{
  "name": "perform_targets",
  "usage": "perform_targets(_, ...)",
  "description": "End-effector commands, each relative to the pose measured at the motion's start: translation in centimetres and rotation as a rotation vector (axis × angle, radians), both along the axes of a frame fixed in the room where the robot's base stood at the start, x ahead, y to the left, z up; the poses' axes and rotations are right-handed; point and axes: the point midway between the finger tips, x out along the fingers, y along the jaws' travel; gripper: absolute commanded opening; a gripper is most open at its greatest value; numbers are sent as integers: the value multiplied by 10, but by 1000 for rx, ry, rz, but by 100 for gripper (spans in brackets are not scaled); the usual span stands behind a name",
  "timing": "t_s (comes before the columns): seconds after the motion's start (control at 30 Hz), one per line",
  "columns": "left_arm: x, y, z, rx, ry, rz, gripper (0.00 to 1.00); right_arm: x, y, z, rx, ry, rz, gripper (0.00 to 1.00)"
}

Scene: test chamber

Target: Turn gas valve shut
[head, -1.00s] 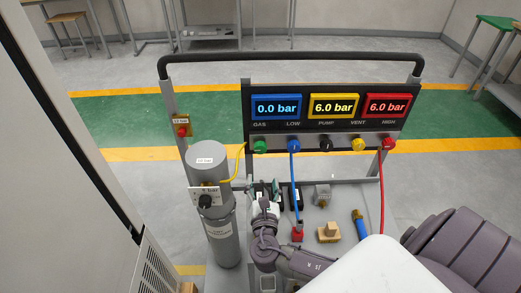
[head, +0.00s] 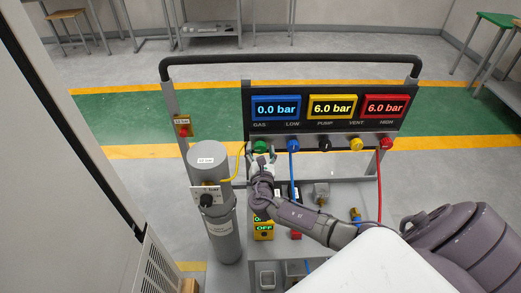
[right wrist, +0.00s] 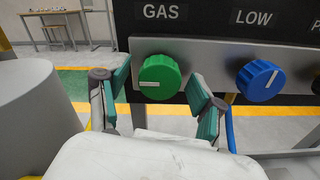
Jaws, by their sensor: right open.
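The gas valve is a green knob (head: 260,146) under the GAS label at the left end of the panel. In the right wrist view the green knob (right wrist: 158,77) shows a white mark lying nearly level. My right gripper (head: 262,159) is open just in front of and below the knob. In the right wrist view its two fingers (right wrist: 160,84) stand apart on either side of the knob, with gaps visible; I cannot tell how far in depth the tips are from it. My left gripper is not in view.
A blue LOW knob (right wrist: 262,80) sits close right of the gas knob. A grey cylinder (head: 222,235) stands left of my right arm, with a yellow hose (head: 238,166) near the gripper. Blue and red hoses hang from the panel. Displays read 0.0, 6.0 and 6.0 bar.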

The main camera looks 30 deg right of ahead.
Motion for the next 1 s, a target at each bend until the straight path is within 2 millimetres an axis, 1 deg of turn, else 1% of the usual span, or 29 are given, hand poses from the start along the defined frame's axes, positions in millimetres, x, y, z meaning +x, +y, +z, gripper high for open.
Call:
perform_targets(0.17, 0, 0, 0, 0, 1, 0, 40, 0, 0, 0, 0, 0, 0, 67)
perform_targets(0.2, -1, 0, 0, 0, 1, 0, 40, 0, 0, 0, 0, 0, 0, 61)
perform_targets(0.47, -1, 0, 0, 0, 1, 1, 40, 0, 0, 0, 0, 0, 0, 17)
perform_targets(0.5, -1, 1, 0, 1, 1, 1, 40, 0, 0, 0, 0, 0, 0, 11)
perform_targets(0.53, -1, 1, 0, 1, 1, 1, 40, 0, 0, 0, 0, 0, 0, 7)
perform_targets(0.77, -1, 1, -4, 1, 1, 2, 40, -1, 0, -2, 17, -10, -1, 7)
perform_targets(1.0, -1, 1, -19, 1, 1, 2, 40, -1, 0, -4, 109, -68, 0, 7)
